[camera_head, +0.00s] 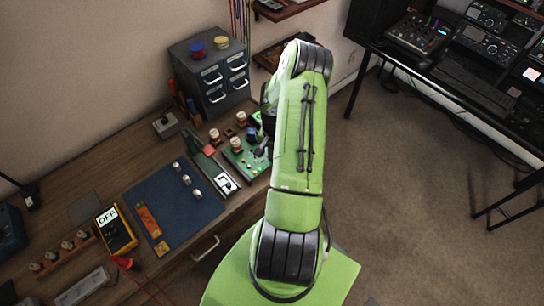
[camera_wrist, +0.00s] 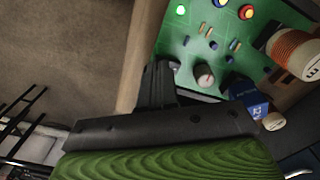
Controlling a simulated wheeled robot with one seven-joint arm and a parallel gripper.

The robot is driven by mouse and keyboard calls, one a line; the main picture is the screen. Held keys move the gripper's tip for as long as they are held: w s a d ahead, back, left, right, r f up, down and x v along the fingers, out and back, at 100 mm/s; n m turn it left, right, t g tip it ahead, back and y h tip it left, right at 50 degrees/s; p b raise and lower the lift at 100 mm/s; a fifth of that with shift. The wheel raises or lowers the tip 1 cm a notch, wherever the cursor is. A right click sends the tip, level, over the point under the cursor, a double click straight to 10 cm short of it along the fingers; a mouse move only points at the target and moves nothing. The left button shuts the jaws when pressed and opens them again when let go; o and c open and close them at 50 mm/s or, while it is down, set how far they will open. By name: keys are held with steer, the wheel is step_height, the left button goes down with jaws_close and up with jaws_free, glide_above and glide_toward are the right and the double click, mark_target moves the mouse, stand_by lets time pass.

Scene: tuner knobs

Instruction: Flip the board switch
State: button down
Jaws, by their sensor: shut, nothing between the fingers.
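The green circuit board (camera_head: 244,160) lies at the right end of the workbench, partly hidden by my green arm. In the wrist view the board (camera_wrist: 190,45) carries a lit green light (camera_wrist: 180,10), a red light (camera_wrist: 246,12), a pale round knob (camera_wrist: 205,76) and several small components. I cannot make out the board switch for certain; it may be hidden by my gripper. My gripper (camera_wrist: 160,75) is shut and empty, with its dark fingertips at the board's edge beside the knob. I cannot tell whether they touch it. In the head view my arm mostly hides the gripper.
Copper coils (camera_wrist: 297,52) and a blue box (camera_wrist: 248,97) stand close to the board. A grey drawer cabinet (camera_head: 212,78) is behind it. A blue mat (camera_head: 170,208) and a yellow meter (camera_head: 116,230) lie to the left. Open floor is to the right.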

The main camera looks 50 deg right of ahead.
steer(key=shift+f, duration=0.35)
steer(key=shift+r, duration=0.1)
step_height(320, 180, up, 7)
steer(key=p, duration=0.3)
steer(key=shift+p, duration=0.4)
stand_by(0.4)
